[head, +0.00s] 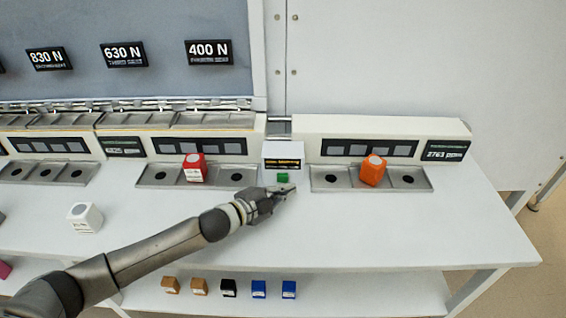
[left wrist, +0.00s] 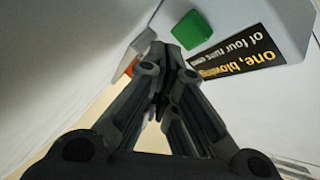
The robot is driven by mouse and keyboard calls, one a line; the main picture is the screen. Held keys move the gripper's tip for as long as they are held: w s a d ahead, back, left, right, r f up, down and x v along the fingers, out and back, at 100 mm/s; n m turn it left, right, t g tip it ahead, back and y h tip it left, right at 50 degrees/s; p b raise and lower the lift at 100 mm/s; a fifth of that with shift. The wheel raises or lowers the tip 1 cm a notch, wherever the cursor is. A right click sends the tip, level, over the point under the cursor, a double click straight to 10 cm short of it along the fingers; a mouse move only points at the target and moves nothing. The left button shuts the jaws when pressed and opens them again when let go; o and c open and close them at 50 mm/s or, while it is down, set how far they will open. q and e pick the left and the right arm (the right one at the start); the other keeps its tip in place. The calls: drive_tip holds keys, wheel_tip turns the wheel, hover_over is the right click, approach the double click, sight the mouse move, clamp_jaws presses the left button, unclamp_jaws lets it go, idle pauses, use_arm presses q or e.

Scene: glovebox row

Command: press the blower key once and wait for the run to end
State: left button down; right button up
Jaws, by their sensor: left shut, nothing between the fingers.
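The green blower key (head: 283,178) sits at the foot of a small white box (head: 283,154) between two tray stations. The key also shows in the left wrist view (left wrist: 192,30), beside a dark display (left wrist: 240,55). Its yellow and white lettering reads "one, blowing" and "of four runs", with a last word too small to read. My left gripper (head: 291,190) is shut and empty, its tips just in front of the key. In the left wrist view the closed fingertips (left wrist: 167,52) appear apart from the key. My right gripper is not in view.
A red block (head: 194,168) and an orange block (head: 372,171) stand in the trays either side. A white block (head: 85,217) stands on the bench at left. Several small blocks (head: 228,288) line the lower shelf. The bench's right front is clear.

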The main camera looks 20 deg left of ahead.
use_arm(q)
drive_tip(key=shift+s+d+r+p, duration=0.1)
drive_tip(key=shift+s+d+p, duration=0.15)
drive_tip(key=shift+s, duration=0.6)
drive_tip(key=shift+s+d+f+p, duration=0.1)
drive_tip(key=shift+s+d+p, duration=0.1)
drive_tip(key=shift+s, duration=0.7)
drive_tip(key=shift+s+d+r+p, duration=0.1)
drive_tip(key=shift+s+d+p, duration=0.15)
drive_tip(key=shift+s, duration=0.6)
drive_tip(key=shift+s, duration=0.1)
